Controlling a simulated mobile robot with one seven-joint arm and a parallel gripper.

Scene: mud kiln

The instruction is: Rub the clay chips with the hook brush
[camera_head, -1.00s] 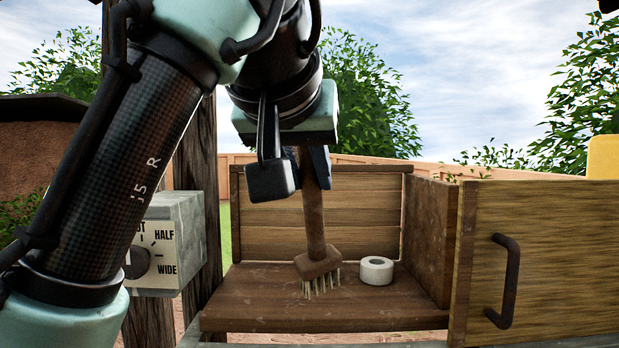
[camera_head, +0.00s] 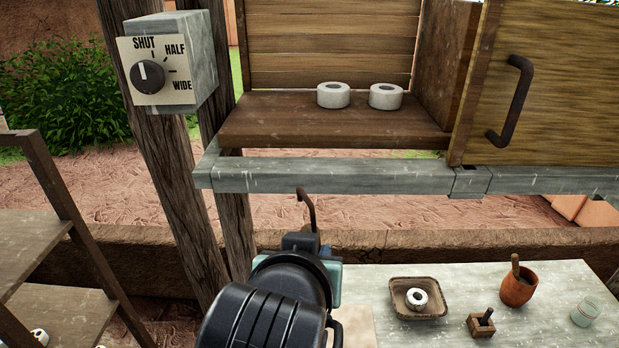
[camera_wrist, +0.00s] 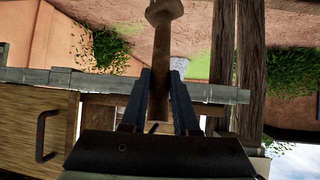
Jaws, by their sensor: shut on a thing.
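My gripper (camera_head: 300,241) is low in front of the shelf, above the near side of the grey table. It is shut on the hook brush, whose thin, bent dark end (camera_head: 309,208) sticks up past it. In the wrist view the brown wooden handle (camera_wrist: 162,55) runs between the two fingers (camera_wrist: 158,90) and widens at the top edge. The bristles are hidden. I cannot make out any clay chips for sure; pale rings (camera_head: 333,95) and (camera_head: 386,96) sit on the wooden shelf.
A grey table (camera_head: 460,270) holds a brown dish (camera_head: 411,313) with a pale ring, a small wooden block (camera_head: 480,325), a clay pot (camera_head: 518,287) and a glass (camera_head: 585,312). A dial box (camera_head: 155,75) points near SHUT. A grey beam (camera_head: 400,177) fronts the shelf. A wooden rack (camera_head: 55,250) stands left.

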